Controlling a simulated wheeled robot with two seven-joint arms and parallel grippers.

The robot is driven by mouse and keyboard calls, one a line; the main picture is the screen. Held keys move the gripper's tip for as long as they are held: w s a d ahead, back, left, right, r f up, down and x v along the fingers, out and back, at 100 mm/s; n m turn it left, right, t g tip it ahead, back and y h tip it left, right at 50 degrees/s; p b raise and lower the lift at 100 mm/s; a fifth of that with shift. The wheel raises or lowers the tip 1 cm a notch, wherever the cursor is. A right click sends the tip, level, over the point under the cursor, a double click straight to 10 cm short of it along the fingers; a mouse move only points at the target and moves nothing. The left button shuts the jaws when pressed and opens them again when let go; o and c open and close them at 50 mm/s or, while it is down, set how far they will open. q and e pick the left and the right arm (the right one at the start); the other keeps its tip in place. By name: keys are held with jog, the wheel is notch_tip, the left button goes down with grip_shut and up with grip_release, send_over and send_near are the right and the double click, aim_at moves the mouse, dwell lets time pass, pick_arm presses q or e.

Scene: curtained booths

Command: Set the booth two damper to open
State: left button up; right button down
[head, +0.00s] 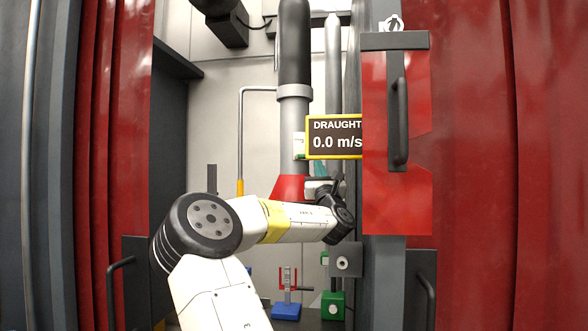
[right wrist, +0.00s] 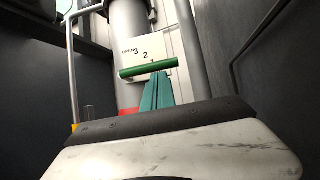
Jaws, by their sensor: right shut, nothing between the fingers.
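The damper's white scale plate (right wrist: 150,52) is on the grey duct in the right wrist view, marked OPEN, 3, 2 and 1. A green bar-shaped handle (right wrist: 148,69) lies nearly level across it, just under the numbers, tilted slightly up to the right. My right gripper (right wrist: 157,77) has its teal fingers together and empty, tips just below the handle; I cannot tell whether they touch. In the head view the plate (head: 299,146) is partly seen, and my right gripper (head: 320,169) is mostly hidden by my wrist. My left gripper is not in view.
A draught display (head: 334,137) reads 0.0 m/s. A red panel with a dark handle (head: 400,120) stands at the right. Red curtains (head: 112,150) flank the booth. A blue-based stand (head: 286,311) and a green block (head: 333,305) are low down. A thin pipe (head: 241,140) runs left of the duct.

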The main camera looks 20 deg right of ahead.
jog(key=shift+r, duration=0.1)
jog(key=shift+s+d+r, duration=0.1)
jog(key=shift+d+r, duration=0.2)
jog(key=shift+r, duration=0.6)
